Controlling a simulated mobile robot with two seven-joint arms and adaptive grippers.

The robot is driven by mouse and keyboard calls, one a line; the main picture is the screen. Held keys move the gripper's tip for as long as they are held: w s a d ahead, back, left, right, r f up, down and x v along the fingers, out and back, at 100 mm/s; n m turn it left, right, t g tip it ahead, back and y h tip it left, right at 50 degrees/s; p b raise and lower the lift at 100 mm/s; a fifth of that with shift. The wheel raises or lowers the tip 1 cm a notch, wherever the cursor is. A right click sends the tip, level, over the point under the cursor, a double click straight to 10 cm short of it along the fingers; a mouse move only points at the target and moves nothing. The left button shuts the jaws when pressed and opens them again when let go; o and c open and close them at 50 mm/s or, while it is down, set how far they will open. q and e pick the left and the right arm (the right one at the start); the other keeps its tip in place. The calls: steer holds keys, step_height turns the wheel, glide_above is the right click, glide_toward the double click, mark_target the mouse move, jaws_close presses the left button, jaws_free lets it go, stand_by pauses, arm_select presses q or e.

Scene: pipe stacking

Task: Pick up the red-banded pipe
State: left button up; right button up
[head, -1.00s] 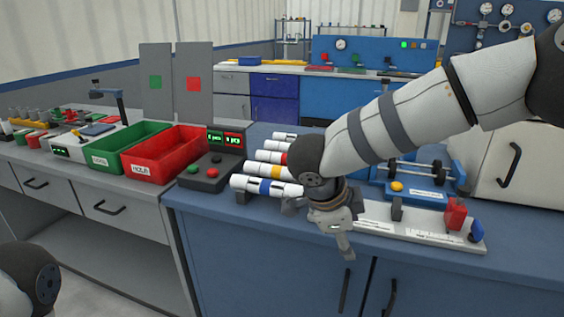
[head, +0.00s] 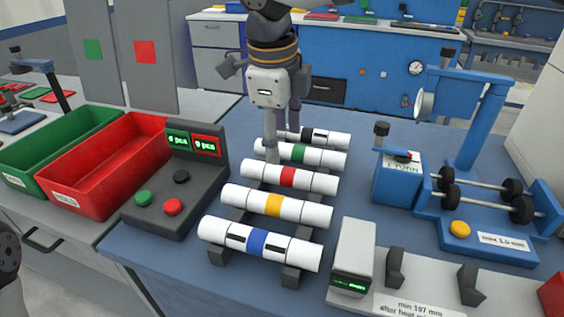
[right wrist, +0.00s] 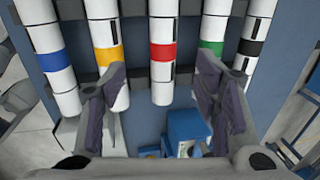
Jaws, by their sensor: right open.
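The red-banded pipe (head: 288,178) is white and lies across a dark rack (head: 293,274), between the yellow-banded pipe (head: 275,205) and the green-banded pipe (head: 300,153). My right gripper (head: 268,112) is above the far left part of the rack in the head view. In the right wrist view the same gripper (right wrist: 162,98) is open and empty. Its fingers appear on either side of the red-banded pipe (right wrist: 162,52), apart from it, with the left finger overlapping the yellow-banded pipe (right wrist: 108,52). How high they are is unclear.
A blue-banded pipe (head: 257,243) lies nearest and a black-banded pipe (head: 318,136) farthest. A counter box (head: 182,180), red bin (head: 101,172) and green bin (head: 42,150) stand left. A blue gauge stand (head: 465,150) and a grey measuring fixture (head: 352,262) stand right.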

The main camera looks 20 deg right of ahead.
mark_target(287, 171)
steer(key=f, duration=0.3)
steer(key=w+d+f, duration=0.1)
steer(key=f, duration=0.5)
steer(key=shift+w+d+f, duration=0.3)
steer(key=shift+d+f, duration=0.1)
steer(key=shift+r, duration=0.1)
steer(key=c, duration=1.3)
